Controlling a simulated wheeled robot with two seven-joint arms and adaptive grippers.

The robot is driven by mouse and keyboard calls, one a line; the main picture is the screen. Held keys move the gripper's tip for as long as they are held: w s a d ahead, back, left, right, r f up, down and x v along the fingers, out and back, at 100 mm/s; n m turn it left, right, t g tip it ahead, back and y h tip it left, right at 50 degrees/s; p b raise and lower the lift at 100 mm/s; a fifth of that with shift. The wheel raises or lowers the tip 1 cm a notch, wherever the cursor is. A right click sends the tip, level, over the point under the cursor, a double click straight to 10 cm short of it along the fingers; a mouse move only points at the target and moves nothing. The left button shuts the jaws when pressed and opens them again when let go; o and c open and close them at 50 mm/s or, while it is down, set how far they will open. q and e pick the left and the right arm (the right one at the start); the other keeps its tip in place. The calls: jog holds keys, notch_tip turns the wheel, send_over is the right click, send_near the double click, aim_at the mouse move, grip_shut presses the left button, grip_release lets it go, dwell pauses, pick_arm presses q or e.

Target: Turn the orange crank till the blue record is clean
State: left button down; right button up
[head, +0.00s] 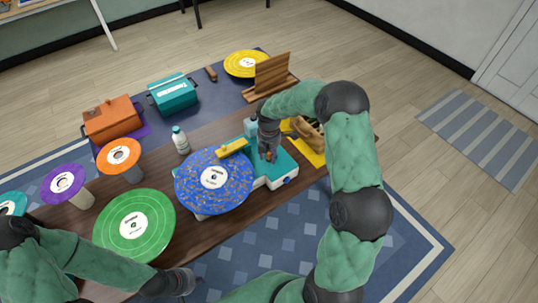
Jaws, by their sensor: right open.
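The blue record (190,190) lies on the teal and white machine (282,171) in the middle of the table. Orange and yellowish specks are scattered over its face around a white label. A yellow bar (234,147) reaches over its far edge. My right gripper (268,155) points down over the machine, to the right of the record, and is open. A small orange part, likely the crank, shows between its fingers; most of it is hidden. My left gripper (184,282) is low at the table's front edge, away from the machine; its jaws are too small to read.
Green (118,237), orange (108,163) and purple (54,193) records stand at left. A white bottle (181,143) stands behind the blue record. Orange (113,119) and teal (173,95) cases, a yellow record (240,71) and a wooden rack (272,78) are behind.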

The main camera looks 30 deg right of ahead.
grip_shut()
